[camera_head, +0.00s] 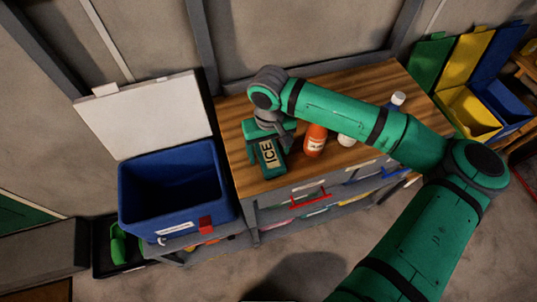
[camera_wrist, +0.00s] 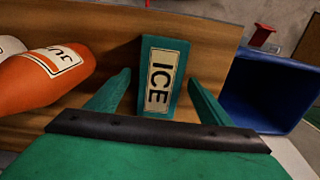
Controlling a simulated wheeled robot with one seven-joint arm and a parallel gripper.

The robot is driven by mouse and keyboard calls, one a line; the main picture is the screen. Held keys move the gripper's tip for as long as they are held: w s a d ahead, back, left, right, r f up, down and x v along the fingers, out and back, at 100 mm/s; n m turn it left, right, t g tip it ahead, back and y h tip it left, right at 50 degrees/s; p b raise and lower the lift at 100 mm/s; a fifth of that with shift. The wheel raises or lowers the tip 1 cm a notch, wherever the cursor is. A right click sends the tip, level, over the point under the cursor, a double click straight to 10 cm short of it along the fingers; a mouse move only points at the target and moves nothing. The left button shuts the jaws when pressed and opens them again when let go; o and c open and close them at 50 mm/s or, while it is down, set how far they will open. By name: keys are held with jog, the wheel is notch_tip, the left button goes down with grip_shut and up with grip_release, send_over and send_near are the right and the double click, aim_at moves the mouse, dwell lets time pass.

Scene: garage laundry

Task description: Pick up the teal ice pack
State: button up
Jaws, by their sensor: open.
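The teal ice pack (camera_head: 270,160) has a cream label reading ICE and sits on the left end of the wooden worktop, near its edge. In the wrist view the ice pack (camera_wrist: 162,78) is in the middle, between and slightly beyond my gripper's two fingers. My gripper (camera_head: 271,138) is over the worktop at the ice pack. In the wrist view my gripper (camera_wrist: 158,88) is open, with one green finger on each side of the pack. I cannot tell whether either finger touches it. My gripper hides the pack's far end in the head view.
An orange juice bottle (camera_head: 315,140) stands close right of the pack; it also shows in the wrist view (camera_wrist: 44,76). A white item (camera_head: 346,140) and a white-capped bottle (camera_head: 396,101) are farther right. An open blue cooler (camera_head: 176,188) stands left of the worktop (camera_head: 235,112).

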jog(key=shift+w+f, duration=0.1)
jog(key=shift+f, duration=0.15)
jog(key=c, duration=1.4)
jog(key=shift+r, duration=0.1)
